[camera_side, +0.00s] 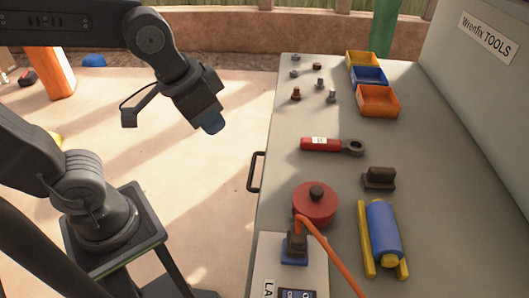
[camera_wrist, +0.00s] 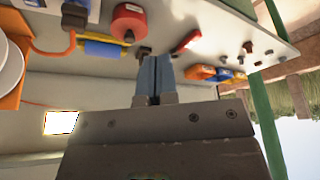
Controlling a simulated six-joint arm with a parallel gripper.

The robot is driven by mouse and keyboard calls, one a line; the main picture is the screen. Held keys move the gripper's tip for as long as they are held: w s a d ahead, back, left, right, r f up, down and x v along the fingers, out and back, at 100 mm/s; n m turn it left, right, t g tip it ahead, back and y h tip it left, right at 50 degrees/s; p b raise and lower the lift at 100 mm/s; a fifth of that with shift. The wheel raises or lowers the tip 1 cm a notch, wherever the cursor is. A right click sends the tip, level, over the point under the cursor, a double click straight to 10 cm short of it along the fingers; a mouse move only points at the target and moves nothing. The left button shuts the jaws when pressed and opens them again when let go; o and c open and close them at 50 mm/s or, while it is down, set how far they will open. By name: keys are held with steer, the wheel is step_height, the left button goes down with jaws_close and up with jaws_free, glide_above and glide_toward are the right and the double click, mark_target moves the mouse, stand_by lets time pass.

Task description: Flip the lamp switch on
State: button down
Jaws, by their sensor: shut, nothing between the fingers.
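A pale panel (camera_side: 268,262) lies at the front of the bench, with a label starting "LA" that is cut off by the picture's edge. On it a dark and blue fitting (camera_side: 295,258) has an orange cable (camera_side: 335,262) at its top. Beside the label, a small dark blue-edged part (camera_side: 298,293) is cut off, so I cannot tell whether it is the lamp switch or how it is set. My gripper (camera_side: 211,124) is in the air left of the bench, apart from the panel. Its blue fingers (camera_wrist: 153,76) are shut and empty in the wrist view.
The grey bench (camera_side: 330,120) holds a red round part (camera_side: 316,207), a blue roller (camera_side: 384,231), a dark block (camera_side: 379,178), a red-handled tool (camera_side: 324,144), several bolts and three bins (camera_side: 377,101). A black handle (camera_side: 255,172) sticks out from the bench's left edge.

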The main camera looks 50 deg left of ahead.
steer(key=shift+n+t+y, duration=0.4)
steer(key=shift+n+t, duration=0.1)
steer(key=shift+n, duration=0.4)
steer(key=s+a, duration=0.1)
steer(key=a, duration=0.1)
steer(key=s+a, duration=0.2)
steer(key=shift+a+f, duration=0.1)
steer(key=shift+a, duration=0.05)
steer(key=shift+w, duration=0.1)
steer(key=w+d+n+g+h, duration=0.1)
steer(key=w+d+n+g, duration=0.25)
steer(key=d, duration=0.95)
steer(key=s+d+f+n+g, duration=0.1)
steer(key=d+f+n, duration=0.1)
steer(key=d, duration=0.6)
steer(key=s+d+f+n+g+y, duration=0.1)
steer(key=s+d+f+n, duration=0.1)
steer(key=d, duration=0.6)
steer(key=shift+s+f+n, duration=0.2)
steer(key=shift+f+n, duration=0.1)
steer(key=shift+n, duration=0.45)
